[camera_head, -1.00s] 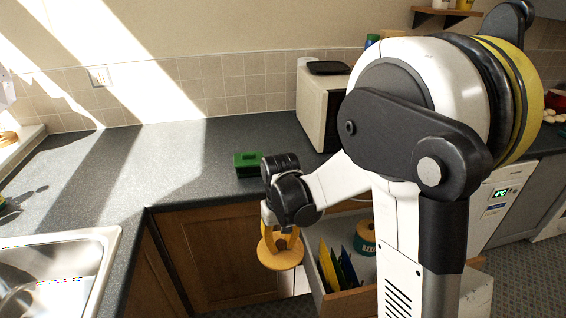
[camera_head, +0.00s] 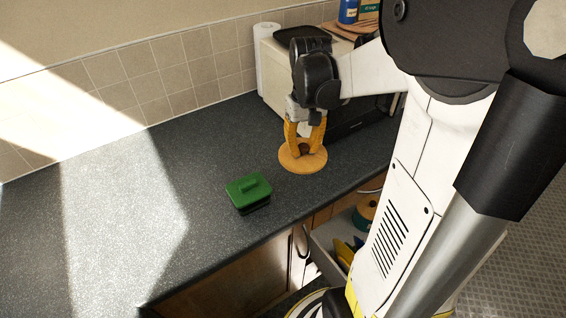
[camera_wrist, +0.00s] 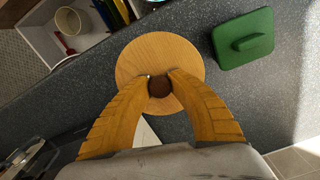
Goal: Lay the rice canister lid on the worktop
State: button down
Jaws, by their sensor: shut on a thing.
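The rice canister lid is a round, light wooden disc (camera_head: 303,163) with a dark brown knob. My gripper (camera_head: 304,148) points down with its orange fingers shut on the knob. In the wrist view the lid (camera_wrist: 160,47) lies flat between and beyond my fingertips (camera_wrist: 159,86), over the dark grey worktop (camera_wrist: 70,112). In the head view the lid is over the worktop (camera_head: 120,215), near its front edge and in front of the microwave. I cannot tell whether the lid touches the surface or hangs just above it.
A green lidded box (camera_head: 248,193) stands left of the lid; it also shows in the wrist view (camera_wrist: 243,40). The microwave (camera_head: 350,115) stands behind my gripper. An open drawer (camera_head: 333,243) with utensils is below the front edge. The worktop's left part is clear.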

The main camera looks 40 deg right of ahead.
jog(key=b, duration=0.2)
send_over(300, 181)
notch_tip(300, 181, down, 5)
jog(key=shift+f, duration=0.15)
jog(key=shift+f+b, duration=1.1)
jog(key=shift+f, duration=1.15)
jog(key=shift+f, duration=0.15)
jog(key=c, duration=1.3)
grip_release()
jog(key=shift+o, duration=0.2)
